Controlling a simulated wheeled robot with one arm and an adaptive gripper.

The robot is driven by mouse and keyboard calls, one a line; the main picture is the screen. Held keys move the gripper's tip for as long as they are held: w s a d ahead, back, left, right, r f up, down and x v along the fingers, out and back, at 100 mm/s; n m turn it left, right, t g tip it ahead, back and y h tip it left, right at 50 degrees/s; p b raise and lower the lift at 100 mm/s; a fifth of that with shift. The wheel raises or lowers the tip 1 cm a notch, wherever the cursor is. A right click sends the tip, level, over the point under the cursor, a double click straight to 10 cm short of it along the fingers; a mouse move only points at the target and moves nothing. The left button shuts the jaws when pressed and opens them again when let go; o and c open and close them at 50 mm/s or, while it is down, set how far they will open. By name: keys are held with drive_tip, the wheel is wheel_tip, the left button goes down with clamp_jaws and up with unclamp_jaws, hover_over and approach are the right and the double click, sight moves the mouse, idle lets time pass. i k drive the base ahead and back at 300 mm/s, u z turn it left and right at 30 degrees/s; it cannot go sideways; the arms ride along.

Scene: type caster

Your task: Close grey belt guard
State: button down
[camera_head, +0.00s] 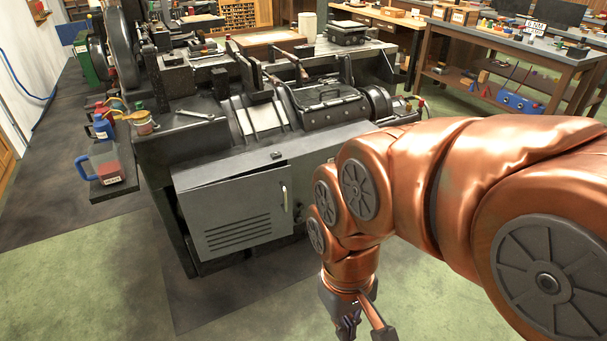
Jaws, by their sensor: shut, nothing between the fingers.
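A grey louvred door panel (240,215), which looks like the belt guard, is on the front of the dark casting machine (190,145). It has a pale upright handle (284,197) near its right edge. A dark gap shows along its top and left side, so it appears to stand ajar. My gripper (350,324) is low at the bottom of the view, to the right of the panel and apart from it. It is shut and empty. My copper arm hides the machine's lower right front.
A side shelf (112,188) with a blue-handled jug (105,165) juts out left of the machine. A wrench (196,114) lies on the machine top. A workbench (510,50) stands at the back right.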

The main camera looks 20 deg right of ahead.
sight(229, 218)
drive_tip(key=i, duration=0.45)
drive_tip(key=u, duration=1.25)
